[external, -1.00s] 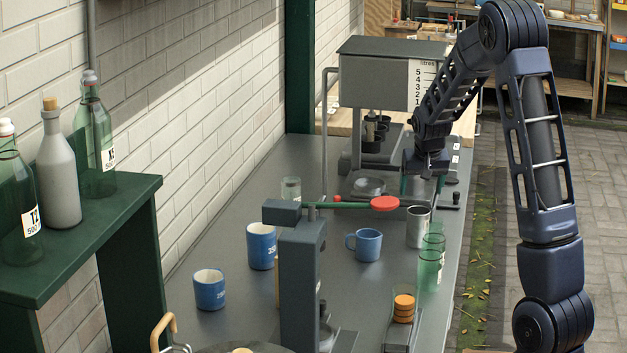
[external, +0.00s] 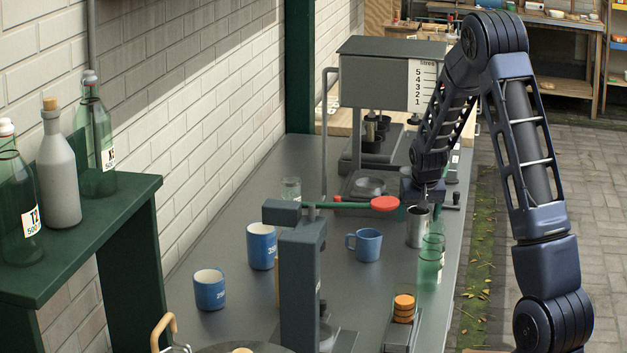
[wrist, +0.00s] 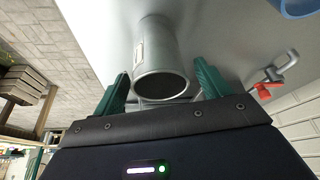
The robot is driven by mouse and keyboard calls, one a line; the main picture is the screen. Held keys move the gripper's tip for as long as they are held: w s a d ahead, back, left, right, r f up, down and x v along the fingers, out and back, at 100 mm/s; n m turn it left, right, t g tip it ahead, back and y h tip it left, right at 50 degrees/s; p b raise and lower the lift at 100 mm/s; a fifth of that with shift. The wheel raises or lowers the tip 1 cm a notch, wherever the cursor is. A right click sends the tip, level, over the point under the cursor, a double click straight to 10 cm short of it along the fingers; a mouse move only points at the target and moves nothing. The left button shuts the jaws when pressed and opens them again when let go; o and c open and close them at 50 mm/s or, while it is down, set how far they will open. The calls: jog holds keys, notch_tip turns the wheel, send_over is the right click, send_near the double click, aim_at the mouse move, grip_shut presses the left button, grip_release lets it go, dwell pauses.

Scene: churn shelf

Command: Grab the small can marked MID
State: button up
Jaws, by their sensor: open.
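A grey metal can (external: 417,228) stands on the grey bench near its right edge. In the wrist view the can (wrist: 160,50) points its dark open mouth at me, and a pale label shows on its side. I cannot read the label. My gripper (external: 422,198) is just above and behind this can in the external view. In the wrist view my gripper (wrist: 161,76) is open, with one green finger on each side of the can's mouth and nothing gripped.
Green glasses (external: 430,265) stand just in front of the can. A blue mug (external: 366,244) is left of it. A red disc on a green lever (external: 384,203) juts out close to my gripper's left. The grey dispenser (external: 372,72) stands behind.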

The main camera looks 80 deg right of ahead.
jog(key=shift+x, duration=1.35)
jog(key=c, duration=1.1)
jog(key=shift+r, duration=0.15)
